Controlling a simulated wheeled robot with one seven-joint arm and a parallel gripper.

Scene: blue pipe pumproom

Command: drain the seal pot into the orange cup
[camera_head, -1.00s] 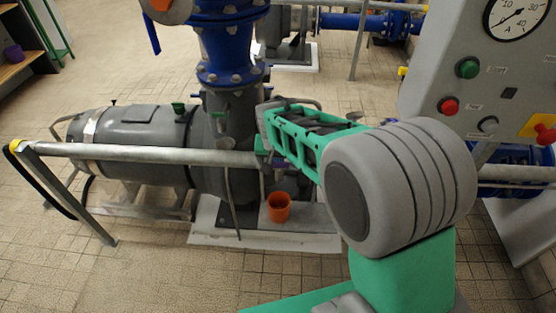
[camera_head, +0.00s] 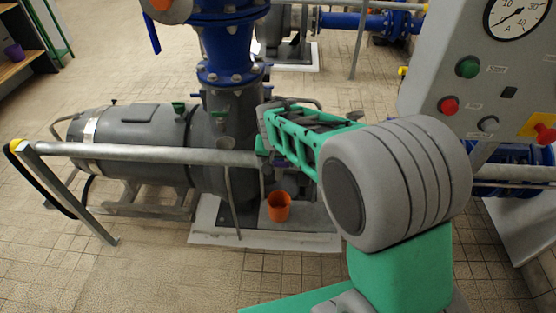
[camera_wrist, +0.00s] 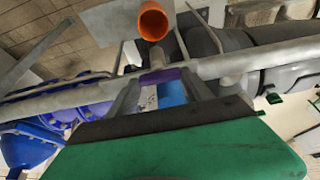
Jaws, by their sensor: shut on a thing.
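The orange cup (camera_head: 279,207) stands upright on the pump's base, below my arm. In the wrist view the orange cup (camera_wrist: 153,24) shows at the top, its open mouth facing the camera, apart from my fingers. My gripper (camera_wrist: 160,90) is shut on a small purple part (camera_wrist: 164,75), perhaps a valve handle, with a blue piece just below it in the picture. In the head view my gripper is mostly hidden at the pump, behind the rail and arm. I cannot make out the seal pot for sure, nor any liquid.
A grey handrail (camera_head: 130,153) runs across in front of the grey pump and motor (camera_head: 130,135). A blue pipe (camera_head: 225,55) rises from the pump. A control panel (camera_head: 480,80) with buttons and a gauge stands at right. The tiled floor at lower left is clear.

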